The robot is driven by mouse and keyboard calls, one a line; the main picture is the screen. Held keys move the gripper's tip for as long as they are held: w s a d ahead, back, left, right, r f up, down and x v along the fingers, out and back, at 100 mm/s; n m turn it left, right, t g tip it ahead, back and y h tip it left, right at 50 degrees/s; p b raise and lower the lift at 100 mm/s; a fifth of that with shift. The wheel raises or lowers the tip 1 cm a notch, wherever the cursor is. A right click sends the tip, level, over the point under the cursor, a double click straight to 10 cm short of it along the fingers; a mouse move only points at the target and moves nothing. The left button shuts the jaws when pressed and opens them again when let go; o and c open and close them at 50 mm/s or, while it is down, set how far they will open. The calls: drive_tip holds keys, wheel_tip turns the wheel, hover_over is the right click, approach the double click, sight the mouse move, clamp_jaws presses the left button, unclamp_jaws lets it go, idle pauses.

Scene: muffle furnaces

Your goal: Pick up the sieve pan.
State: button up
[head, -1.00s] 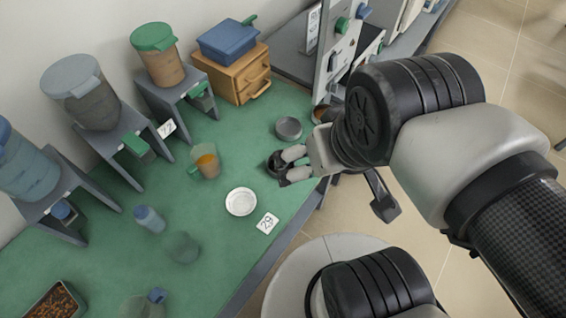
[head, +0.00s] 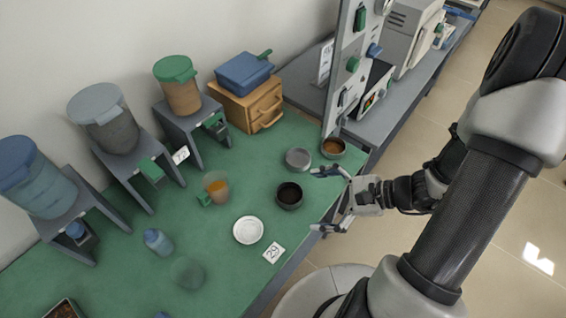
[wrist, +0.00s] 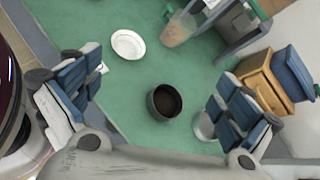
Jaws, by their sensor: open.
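A dark round bowl-like pan (head: 289,195) stands upright on the green mat, dark inside. It also shows in the wrist view (wrist: 164,102), between my spread fingers and beyond them. A shallow grey round dish (head: 299,158) stands just behind it; in the wrist view the dish (wrist: 204,127) is partly hidden by my right-hand finger. I cannot tell for certain which of the two is the sieve pan. My gripper (head: 320,200) is open and empty, to the right of the dark pan near the table edge, its fingers apart from both vessels.
A bowl with brown contents (head: 333,148) stands by the upright panel (head: 352,70). A wooden drawer box (head: 255,105) stands behind.

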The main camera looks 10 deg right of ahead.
drive_tip(key=d+f+m+t+h, duration=0.2)
drive_tip(key=d+f+m+t, duration=0.35)
drive_tip(key=f+m, duration=0.4)
drive_tip(key=b, duration=0.2)
approach(279, 189)
drive_tip(key=shift+h, duration=0.4)
drive_tip(key=b+x, duration=0.1)
drive_tip(key=x, duration=0.3)
drive_tip(key=shift+w+a, duration=0.15)
drive_tip(key=shift+a, duration=0.15)
drive_tip(key=shift+w+a+f+b, duration=0.15)
drive_tip(key=shift+w+a+b, duration=0.15)
drive_tip(key=shift+w+b, duration=0.1)
drive_tip(key=shift+c, duration=0.4)
drive_tip(key=c, duration=1.5)
drive_tip(key=shift+c, duration=0.2)
